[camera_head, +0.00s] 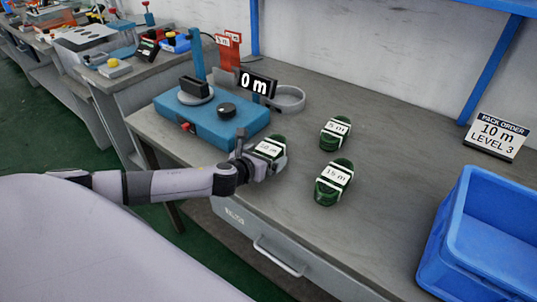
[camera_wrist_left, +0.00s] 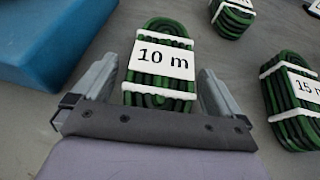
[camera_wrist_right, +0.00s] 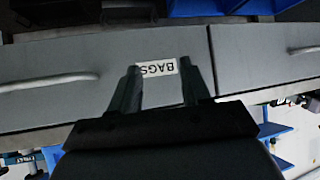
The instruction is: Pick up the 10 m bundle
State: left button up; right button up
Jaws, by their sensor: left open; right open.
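The 10 m bundle (camera_wrist_left: 160,65) is a coil of green cable with white bands and a "10 m" label. In the left wrist view it lies on the grey table between the open fingers of my left gripper (camera_wrist_left: 155,95), with a gap visible beside each finger. In the head view the bundle (camera_head: 269,148) is partly hidden by my left gripper (camera_head: 262,160). My right gripper (camera_wrist_right: 160,85) is open and empty in the right wrist view, in front of a grey drawer front with a "BAGS" label (camera_wrist_right: 157,68).
A 5 m bundle (camera_head: 335,133) and a 15 m bundle (camera_head: 333,182) lie to the right. A blue machine (camera_head: 225,125) with a "0 m" display (camera_head: 257,84) stands behind left. A blue crate (camera_head: 440,240) and a pack order sign (camera_head: 497,136) reading 10 m, level 3 are at the right.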

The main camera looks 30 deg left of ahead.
pick_arm(q)
jog(key=shift+r, duration=0.1)
jog(key=c, duration=1.2)
